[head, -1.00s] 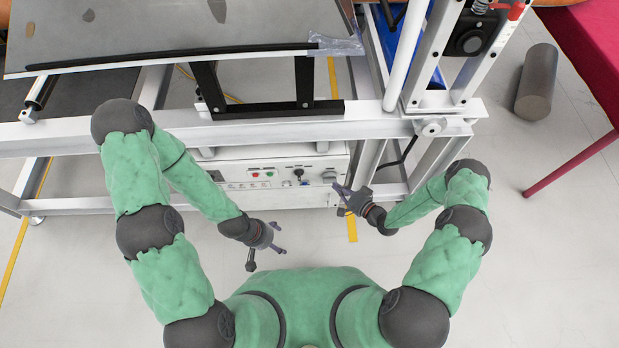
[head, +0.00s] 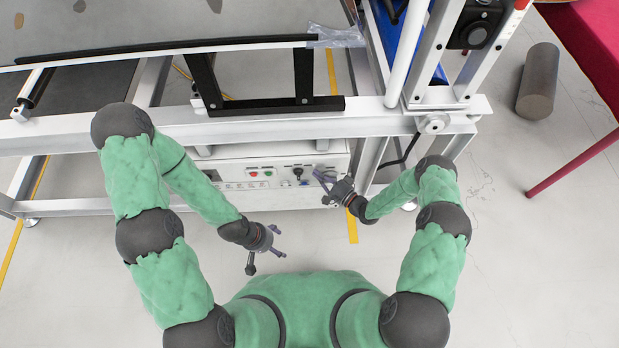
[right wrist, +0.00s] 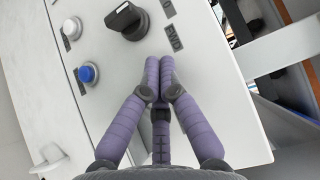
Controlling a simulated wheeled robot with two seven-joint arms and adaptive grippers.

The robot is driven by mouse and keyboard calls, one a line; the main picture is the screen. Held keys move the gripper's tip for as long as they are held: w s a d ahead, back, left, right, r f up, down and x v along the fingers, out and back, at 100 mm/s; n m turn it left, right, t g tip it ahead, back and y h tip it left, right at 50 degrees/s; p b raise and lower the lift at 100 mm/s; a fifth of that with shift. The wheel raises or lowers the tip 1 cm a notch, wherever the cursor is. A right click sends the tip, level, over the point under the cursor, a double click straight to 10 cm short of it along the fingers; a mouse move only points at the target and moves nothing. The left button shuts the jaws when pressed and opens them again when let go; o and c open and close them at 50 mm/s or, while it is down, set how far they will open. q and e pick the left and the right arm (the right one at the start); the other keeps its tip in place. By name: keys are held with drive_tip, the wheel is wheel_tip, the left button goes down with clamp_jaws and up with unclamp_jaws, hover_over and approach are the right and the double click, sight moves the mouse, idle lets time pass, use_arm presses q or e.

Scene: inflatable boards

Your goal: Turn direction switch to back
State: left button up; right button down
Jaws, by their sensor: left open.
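The direction switch is a black rotary knob on the white control panel. It shows small in the head view (head: 298,170) and close up at the top of the right wrist view (right wrist: 130,20), with a white mark at its upper end. Printed labels beside it are partly cut off. My right gripper (head: 320,176) is at the panel's right part, just right of the knob. In the right wrist view its purple fingertips (right wrist: 158,68) are together, empty, and below the knob, apart from it. My left gripper (head: 270,246) is open and empty, in front of the panel.
A blue button (right wrist: 87,73) and a white button (right wrist: 71,28) sit left of the knob. Red (head: 254,173) and green (head: 267,172) buttons are farther left on the panel. A white frame beam (head: 270,128) runs above it. The floor in front is clear.

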sight(301, 170)
drive_tip(key=shift+s+a+b, duration=0.15)
drive_tip(key=shift+a+b, duration=0.2)
drive_tip(key=shift+a, duration=1.45)
